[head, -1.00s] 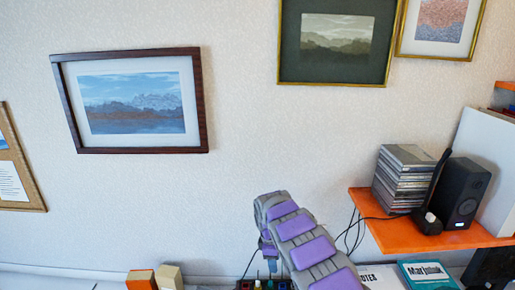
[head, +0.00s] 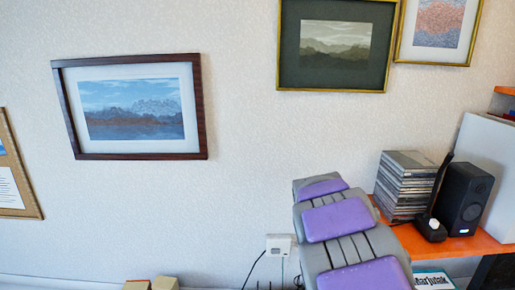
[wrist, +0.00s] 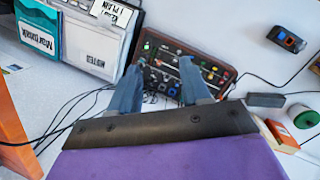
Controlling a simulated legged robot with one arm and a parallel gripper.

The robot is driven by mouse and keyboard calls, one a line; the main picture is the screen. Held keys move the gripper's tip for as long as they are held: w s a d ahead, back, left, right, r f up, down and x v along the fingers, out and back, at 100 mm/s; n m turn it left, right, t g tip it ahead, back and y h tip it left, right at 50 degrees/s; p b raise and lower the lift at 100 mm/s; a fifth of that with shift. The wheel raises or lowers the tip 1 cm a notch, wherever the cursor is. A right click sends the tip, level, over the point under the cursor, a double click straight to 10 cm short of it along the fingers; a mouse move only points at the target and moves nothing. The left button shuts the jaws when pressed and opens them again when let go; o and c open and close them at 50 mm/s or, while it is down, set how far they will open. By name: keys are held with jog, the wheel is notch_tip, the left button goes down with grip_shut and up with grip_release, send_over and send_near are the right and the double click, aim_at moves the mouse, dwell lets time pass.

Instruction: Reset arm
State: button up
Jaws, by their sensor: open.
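My gripper (wrist: 156,88) is open and empty in the wrist view, its two blue-grey fingers apart. It points down over a control panel (wrist: 172,67) with many coloured knobs and buttons. The fingers overlap the panel in the picture; I cannot tell the gap between them. In the head view my grey and purple arm rises at the lower middle right, and the gripper is not seen there.
An orange shelf (head: 470,244) at the right holds a stack of disc cases (head: 402,186) and a black speaker (head: 463,199). Binders (wrist: 88,38) stand left of the panel. A tape roll (wrist: 305,119) and cables lie right. Framed pictures hang on the wall.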

jog(key=s+a+f+m+y+b, duration=0.1)
jog(key=s+a+m, duration=0.1)
jog(key=s, duration=1.4)
jog(key=s+a+f+m+y+b, duration=0.1)
jog(key=s+m, duration=0.3)
jog(key=s, duration=1.2)
jog(key=shift+s+a+g+y+b, duration=0.3)
jog(key=shift+s+a+g+b, duration=0.15)
jog(key=shift+a, duration=0.2)
